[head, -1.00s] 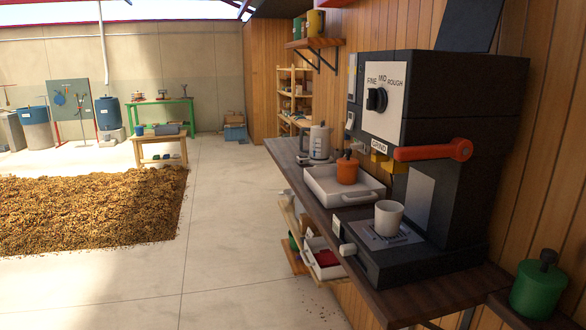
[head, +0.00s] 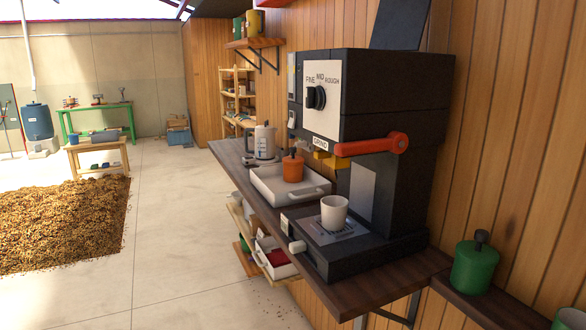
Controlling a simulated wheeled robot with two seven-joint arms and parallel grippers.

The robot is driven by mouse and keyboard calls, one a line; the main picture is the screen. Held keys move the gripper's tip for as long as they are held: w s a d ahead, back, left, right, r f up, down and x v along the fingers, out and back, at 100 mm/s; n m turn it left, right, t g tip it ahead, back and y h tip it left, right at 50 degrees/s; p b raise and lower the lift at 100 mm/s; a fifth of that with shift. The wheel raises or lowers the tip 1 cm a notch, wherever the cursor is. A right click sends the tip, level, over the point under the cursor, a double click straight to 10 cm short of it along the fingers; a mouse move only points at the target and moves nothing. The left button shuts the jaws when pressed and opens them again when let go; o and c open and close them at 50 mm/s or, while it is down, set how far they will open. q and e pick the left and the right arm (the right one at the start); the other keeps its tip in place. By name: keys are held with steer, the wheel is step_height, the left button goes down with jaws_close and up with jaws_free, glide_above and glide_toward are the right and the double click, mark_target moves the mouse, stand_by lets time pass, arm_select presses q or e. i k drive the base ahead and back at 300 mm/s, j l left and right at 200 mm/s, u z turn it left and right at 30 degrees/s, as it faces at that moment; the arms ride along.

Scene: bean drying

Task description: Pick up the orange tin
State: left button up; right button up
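The orange tin (head: 293,169) has a dark knob on its lid. It stands upright in a white tray (head: 268,190) on the dark wooden wall shelf, left of the black grinder. No part of either gripper shows in the head view, so I cannot see where they are or whether they hold anything.
The black grinder (head: 400,95) with an orange-red lever (head: 372,146) stands right of the tray. A white cup (head: 334,212) sits on its base. A white kettle (head: 265,141) stands behind the tray. A green tin (head: 474,266) stands at the right. The concrete floor (head: 185,235) is clear between shelf and bean pile.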

mark_target(291, 173)
steer(key=i+j+z, duration=0.2)
steer(key=i, duration=0.25)
steer(key=i+j+z, duration=0.1)
steer(key=i+z, duration=0.15)
steer(key=i, duration=0.2)
steer(key=j+z, duration=0.45)
steer(key=j, duration=1)
